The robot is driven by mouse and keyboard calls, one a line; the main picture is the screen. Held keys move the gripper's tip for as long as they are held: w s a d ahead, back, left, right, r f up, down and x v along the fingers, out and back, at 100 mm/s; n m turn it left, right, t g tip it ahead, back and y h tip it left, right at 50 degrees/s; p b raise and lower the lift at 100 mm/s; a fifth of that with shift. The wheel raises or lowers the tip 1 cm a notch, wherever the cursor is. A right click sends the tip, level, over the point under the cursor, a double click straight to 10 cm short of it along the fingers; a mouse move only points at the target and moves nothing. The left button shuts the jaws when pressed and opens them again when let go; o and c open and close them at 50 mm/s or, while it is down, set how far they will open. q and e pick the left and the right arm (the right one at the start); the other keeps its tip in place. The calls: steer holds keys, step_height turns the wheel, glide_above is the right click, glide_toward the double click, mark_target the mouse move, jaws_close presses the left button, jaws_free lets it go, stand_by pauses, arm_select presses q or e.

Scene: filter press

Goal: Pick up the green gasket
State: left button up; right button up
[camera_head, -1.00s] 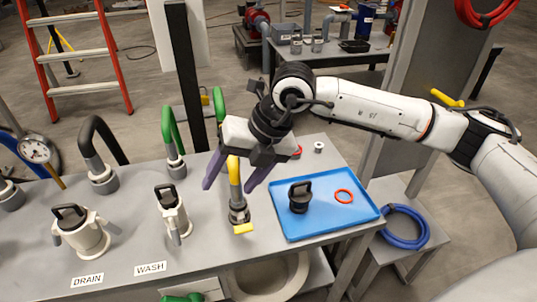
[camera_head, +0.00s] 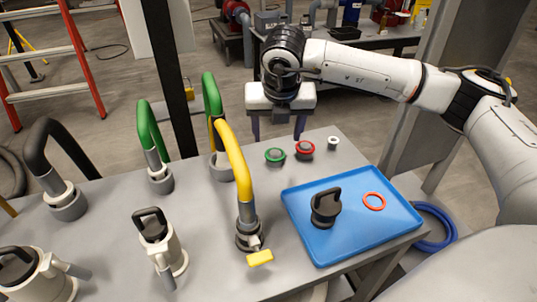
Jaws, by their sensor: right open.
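The green gasket (camera_head: 275,155) is a small green ring lying on the grey bench, left of a red gasket (camera_head: 305,147) and a white one (camera_head: 333,143). My right gripper (camera_head: 277,128) is open, with its purple fingers pointing down above and behind the green and red gaskets. Its fingers look empty and apart from the gaskets, though the exact height is hard to tell. My left gripper is not in view.
A blue tray (camera_head: 352,237) holds a black handled plug (camera_head: 325,207) and an orange ring (camera_head: 374,201). A yellow hose pipe (camera_head: 236,160) stands left of the gaskets, with green hoses (camera_head: 150,130) further left. White handled fittings (camera_head: 160,240) stand at the front left.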

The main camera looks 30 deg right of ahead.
mark_target(275, 153)
steer(key=shift+x, duration=4.1)
steer(key=c, duration=0.8)
